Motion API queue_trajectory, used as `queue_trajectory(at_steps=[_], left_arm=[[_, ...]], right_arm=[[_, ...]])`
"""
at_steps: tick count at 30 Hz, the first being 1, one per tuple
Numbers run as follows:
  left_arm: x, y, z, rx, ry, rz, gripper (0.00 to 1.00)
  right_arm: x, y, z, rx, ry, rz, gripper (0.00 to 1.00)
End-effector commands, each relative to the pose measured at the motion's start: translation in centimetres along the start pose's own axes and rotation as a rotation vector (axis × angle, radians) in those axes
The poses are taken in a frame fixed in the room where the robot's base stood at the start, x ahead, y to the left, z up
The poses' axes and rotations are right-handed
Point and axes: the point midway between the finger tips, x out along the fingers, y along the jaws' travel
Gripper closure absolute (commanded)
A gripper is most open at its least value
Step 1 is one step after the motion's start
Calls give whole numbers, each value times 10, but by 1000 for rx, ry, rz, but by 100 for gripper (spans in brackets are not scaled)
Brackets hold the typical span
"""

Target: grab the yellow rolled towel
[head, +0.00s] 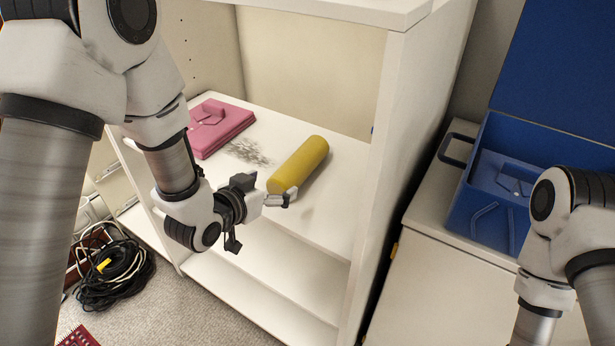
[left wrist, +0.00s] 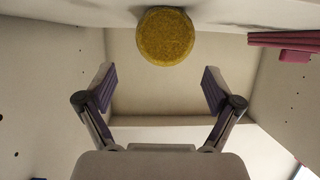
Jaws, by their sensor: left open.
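The yellow rolled towel (head: 299,164) lies on the white shelf in the head view, its near end toward my left gripper. My left gripper (head: 287,197) is at that near end, with its fingers apart and nothing between them. In the left wrist view the round end of the towel (left wrist: 165,36) is at the top, above and beyond the two open fingertips of my left gripper (left wrist: 158,88). The towel appears apart from the fingers there. My right arm shows at the right edge of the head view, but its gripper is outside the frame.
A pink case (head: 217,126) and a small grey pile (head: 247,152) lie left of the towel on the shelf (head: 325,215). The cabinet's side wall (head: 398,140) stands to the right. A blue open box (head: 480,190) sits beyond it. Coiled black cables (head: 112,275) lie lower left.

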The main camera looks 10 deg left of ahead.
Motion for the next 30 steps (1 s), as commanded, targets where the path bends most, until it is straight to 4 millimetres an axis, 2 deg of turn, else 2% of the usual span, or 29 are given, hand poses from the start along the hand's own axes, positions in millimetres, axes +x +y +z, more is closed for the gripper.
queue_trajectory(at_steps=[12, 15, 20, 21, 23, 24, 26, 27, 30], left_arm=[[65, -2, -1, 0, -2, 1, 9], [73, -2, -1, 0, -4, 1, 9], [73, -2, -1, -1, -4, 0, 9], [73, -2, -1, -1, -4, 0, 16], [73, -2, -1, -2, -4, 0, 38], [73, -2, -1, -2, -4, 0, 52], [73, -2, -1, -2, -4, 0, 73], [73, -2, -1, -2, -4, 0, 79], [73, -2, -1, -2, -4, 0, 79]], right_arm=[[-2, 0, 0, 0, 0, 0, 60], [-2, 0, 0, 0, 0, 0, 60], [-2, 0, 0, 0, 0, 0, 60], [-2, 0, 0, 0, 0, 0, 60], [-2, 0, 0, 0, 0, 0, 60], [-2, 0, 0, 0, 0, 0, 60], [-2, 0, 0, 0, 0, 0, 60], [-2, 0, 0, 0, 0, 0, 60], [-2, 0, 0, 0, 0, 0, 60]])
